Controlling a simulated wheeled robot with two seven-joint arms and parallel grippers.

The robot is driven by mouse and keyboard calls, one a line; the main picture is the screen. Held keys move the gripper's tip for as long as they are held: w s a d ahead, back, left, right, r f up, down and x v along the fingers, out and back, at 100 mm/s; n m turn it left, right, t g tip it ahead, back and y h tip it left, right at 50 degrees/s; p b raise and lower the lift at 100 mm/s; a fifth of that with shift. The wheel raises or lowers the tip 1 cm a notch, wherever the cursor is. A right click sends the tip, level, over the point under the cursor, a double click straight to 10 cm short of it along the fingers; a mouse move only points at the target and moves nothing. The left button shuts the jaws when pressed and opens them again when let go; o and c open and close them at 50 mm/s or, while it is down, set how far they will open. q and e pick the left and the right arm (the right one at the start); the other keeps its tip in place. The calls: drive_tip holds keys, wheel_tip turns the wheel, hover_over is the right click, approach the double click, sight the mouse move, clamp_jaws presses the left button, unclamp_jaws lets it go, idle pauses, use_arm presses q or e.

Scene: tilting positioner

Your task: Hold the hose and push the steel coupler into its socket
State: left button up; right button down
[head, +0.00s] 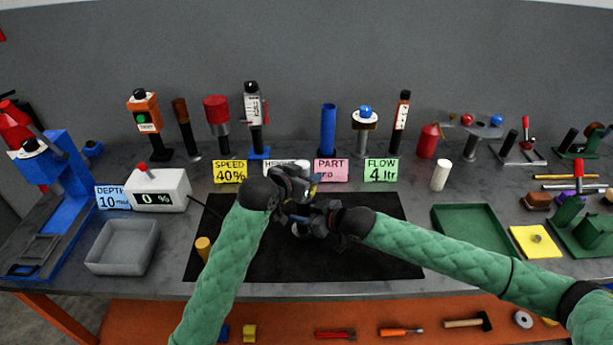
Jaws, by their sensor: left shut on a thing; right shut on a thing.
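My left gripper (302,188) is above the middle of the black mat (380,258). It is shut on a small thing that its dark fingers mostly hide. A bit of yellow shows at its tip. My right gripper (308,222) is just below and close to it, over the same mat. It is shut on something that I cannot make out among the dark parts. The hose, the steel coupler and the socket cannot be told apart here. The two grippers and wrists cover that spot.
A grey tray (124,246) and a white readout box (160,190) are on the left. Label cards and upright tools line the back. A green tray (470,232) and a yellow pad (536,242) are on the right.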

use_arm(q)
drive_tip(key=shift+s+a+f, duration=0.1)
drive_tip(key=shift+s+f, duration=0.05)
drive_tip(key=shift+f, duration=1.2)
use_arm(e)
drive_tip(key=shift+s+a+r, duration=0.1)
drive_tip(key=shift+r, duration=0.1)
use_arm(q)
drive_tip(key=o, duration=1.1)
drive_tip(key=shift+s+d, duration=0.15)
drive_tip(key=shift+d, duration=0.05)
use_arm(e)
drive_tip(key=shift+s+r, duration=0.1)
use_arm(q)
drive_tip(key=shift+r, duration=0.25)
use_arm(e)
drive_tip(key=shift+w+f, duration=0.2)
drive_tip(key=shift+f, duration=0.1)
use_arm(q)
drive_tip(key=v, duration=0.4)
drive_tip(key=r+v, duration=0.1)
drive_tip(key=v, duration=0.7)
drive_tip(key=shift+w+a+r, duration=0.1)
drive_tip(key=shift+w+r, duration=0.2)
drive_tip(key=shift+r, duration=0.1)
